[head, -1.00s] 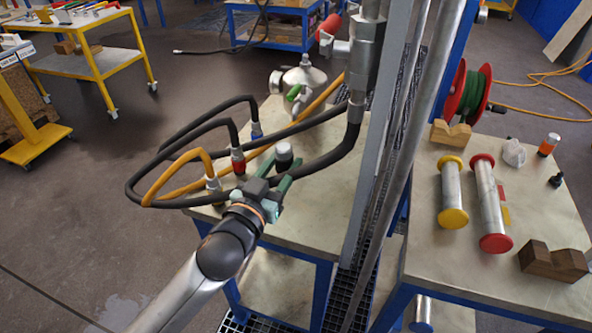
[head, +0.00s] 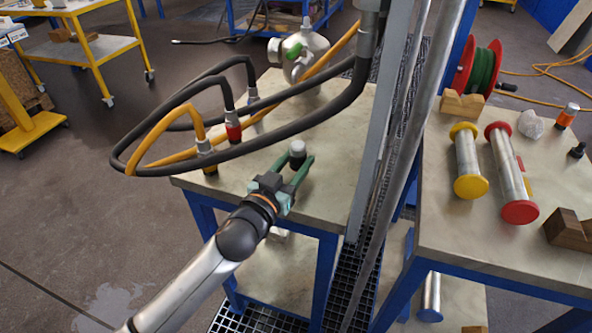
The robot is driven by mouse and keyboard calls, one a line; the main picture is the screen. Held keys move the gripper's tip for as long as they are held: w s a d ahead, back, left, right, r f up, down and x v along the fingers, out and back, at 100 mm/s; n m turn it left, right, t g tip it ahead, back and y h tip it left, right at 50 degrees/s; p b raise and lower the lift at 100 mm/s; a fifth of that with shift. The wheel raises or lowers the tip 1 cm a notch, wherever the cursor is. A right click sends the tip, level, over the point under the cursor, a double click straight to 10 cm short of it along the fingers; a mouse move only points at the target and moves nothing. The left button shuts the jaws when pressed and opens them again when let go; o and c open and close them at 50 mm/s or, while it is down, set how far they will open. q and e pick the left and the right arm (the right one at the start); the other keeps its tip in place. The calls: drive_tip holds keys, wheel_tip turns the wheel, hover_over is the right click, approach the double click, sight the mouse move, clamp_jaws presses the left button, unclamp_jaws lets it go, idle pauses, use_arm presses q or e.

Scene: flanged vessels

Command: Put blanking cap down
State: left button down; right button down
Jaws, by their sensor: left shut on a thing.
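The blanking cap (head: 297,149) is a small dark cylinder with a pale grey top. My left gripper (head: 296,166) is shut on it with green fingers, one on each side. It holds the cap over the bare front part of the middle worktable (head: 325,165). The lower part of the cap is partly hidden by the fingers. I cannot tell whether the cap touches the tabletop. My right gripper is not in view.
Black and orange hoses (head: 180,105) loop behind and left of the gripper, with a red-collared coupling (head: 233,127). A metal vessel (head: 300,55) stands at the back. Grey upright posts (head: 385,140) border the right. The right table holds two flanged tubes (head: 467,163) and wooden blocks.

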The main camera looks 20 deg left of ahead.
use_arm(q)
drive_tip(key=shift+f, duration=0.8)
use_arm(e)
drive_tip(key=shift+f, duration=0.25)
use_arm(q)
drive_tip(key=shift+f, duration=0.1)
drive_tip(key=shift+c, duration=1.9)
unclamp_jaws()
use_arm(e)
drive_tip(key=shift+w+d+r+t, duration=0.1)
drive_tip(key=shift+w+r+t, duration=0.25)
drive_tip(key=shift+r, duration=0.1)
